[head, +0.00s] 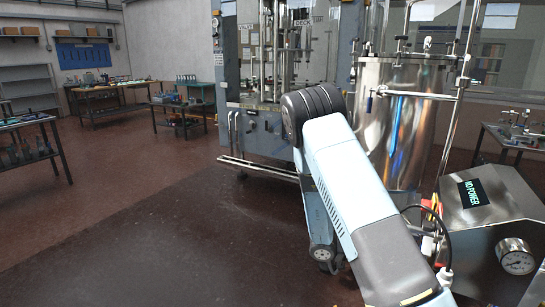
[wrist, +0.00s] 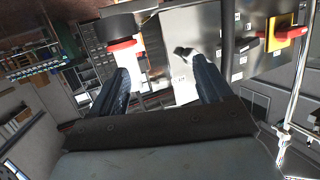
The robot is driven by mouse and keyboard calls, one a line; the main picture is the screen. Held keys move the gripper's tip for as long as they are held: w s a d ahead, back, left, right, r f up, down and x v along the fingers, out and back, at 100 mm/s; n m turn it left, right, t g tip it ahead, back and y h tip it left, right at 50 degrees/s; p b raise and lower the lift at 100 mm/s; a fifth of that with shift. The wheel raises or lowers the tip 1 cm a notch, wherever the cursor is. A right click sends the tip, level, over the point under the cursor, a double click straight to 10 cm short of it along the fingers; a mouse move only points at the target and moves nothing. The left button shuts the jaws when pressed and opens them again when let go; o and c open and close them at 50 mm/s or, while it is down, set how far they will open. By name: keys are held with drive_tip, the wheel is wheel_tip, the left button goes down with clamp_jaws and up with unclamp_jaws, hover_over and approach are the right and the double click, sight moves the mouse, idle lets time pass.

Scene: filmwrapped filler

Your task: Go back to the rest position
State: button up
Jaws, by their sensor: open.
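My gripper (wrist: 158,68) shows in the wrist view with its two dark fingers apart and nothing visible between them. Beyond the fingers is a pale panel (wrist: 181,22) with small labels, and a dark lever-like part (wrist: 185,51) shows near the right fingertip. I cannot tell whether that finger touches it. In the head view my arm is bent, rising from the lower right to a dark joint in the middle; my gripper is not clearly visible there.
A shiny steel tank (head: 402,130) stands close behind my arm. A steel box with a "NO POWER" display (head: 473,192) and gauge (head: 516,256) is at right. A filling machine (head: 262,135) stands behind. A red-and-yellow switch (wrist: 284,33) shows in the wrist view. Floor (head: 150,235) at left is clear.

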drive_tip(key=w+a+r+n+t+y, duration=0.2)
drive_tip(key=w+a+r+t+y, duration=0.15)
drive_tip(key=w+r, duration=0.2)
drive_tip(key=w+a+r+n+t+y, duration=0.2)
drive_tip(key=w+r+n+t+y, duration=0.15)
drive_tip(key=w+r+t, duration=0.2)
drive_tip(key=s+a+r+n+t+y, duration=0.25)
drive_tip(key=a+r+n+y, duration=0.4)
drive_tip(key=r, duration=0.75)
drive_tip(key=s+a+r+n+g+y, duration=0.1)
drive_tip(key=s+a+r+n+y, duration=0.25)
drive_tip(key=s, duration=0.65)
drive_tip(key=s+a+r+n+g, duration=0.15)
drive_tip(key=s+r+n, duration=0.25)
drive_tip(key=s+r, duration=0.45)
drive_tip(key=s+d+f+n+h, duration=0.1)
drive_tip(key=s+d+h, duration=0.1)
drive_tip(key=s, duration=0.9)
drive_tip(key=shift+d+f+g, duration=0.3)
drive_tip(key=shift+d+f, duration=0.05)
drive_tip(key=shift+d, duration=0.4)
drive_tip(key=shift+s+n, duration=0.1)
drive_tip(key=shift+n, duration=0.15)
